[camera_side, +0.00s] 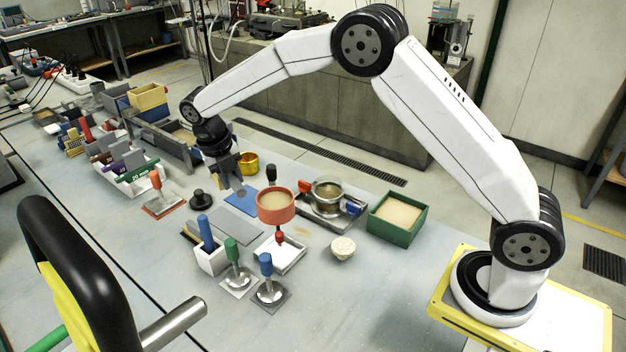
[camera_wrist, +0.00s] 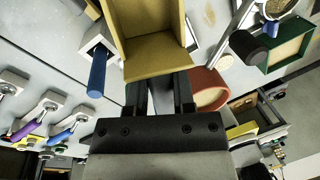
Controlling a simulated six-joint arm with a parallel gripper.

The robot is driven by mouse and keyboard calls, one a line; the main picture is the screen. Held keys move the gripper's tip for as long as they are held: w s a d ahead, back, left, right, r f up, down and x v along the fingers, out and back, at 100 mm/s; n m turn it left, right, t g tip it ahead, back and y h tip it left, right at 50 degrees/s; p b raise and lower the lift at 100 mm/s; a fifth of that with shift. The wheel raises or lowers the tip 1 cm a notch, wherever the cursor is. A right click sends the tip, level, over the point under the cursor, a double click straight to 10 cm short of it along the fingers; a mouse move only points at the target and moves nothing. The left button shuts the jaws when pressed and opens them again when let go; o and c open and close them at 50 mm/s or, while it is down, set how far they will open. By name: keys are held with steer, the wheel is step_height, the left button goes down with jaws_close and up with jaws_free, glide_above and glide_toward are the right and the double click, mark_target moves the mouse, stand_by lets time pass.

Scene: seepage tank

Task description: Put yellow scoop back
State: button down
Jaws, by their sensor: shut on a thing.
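The yellow scoop (camera_wrist: 155,68) fills the top middle of the wrist view. It is an open, box-like scoop with raised side walls, and its near end sits at my fingers. My gripper (camera_wrist: 162,92) is shut on it; the grip itself is mostly hidden. In the side view my gripper (camera_side: 237,187) points down above the bench, near a blue mat (camera_side: 242,203). A rounded golden-yellow thing (camera_side: 249,165) shows just right of my gripper there. I cannot tell from that view whether it is the scoop or a separate cup behind.
A red bowl (camera_side: 277,207), a metal sieve (camera_side: 327,195) and a green sand box (camera_side: 397,218) stand to the right. A white holder with a blue handle (camera_side: 206,232) and tampers are in front. A yellow box (camera_side: 148,97) and grey bins (camera_side: 171,144) are at the left.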

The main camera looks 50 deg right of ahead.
step_height(320, 180, down, 11)
steer(key=shift+r, duration=0.15)
steer(key=shift+f, duration=1.95)
steer(key=shift+f, duration=0.1)
steer(key=shift+c, duration=2.3)
jaws_free()
step_height(320, 180, up, 12)
steer(key=a, duration=0.2)
steer(key=shift+w, duration=0.45)
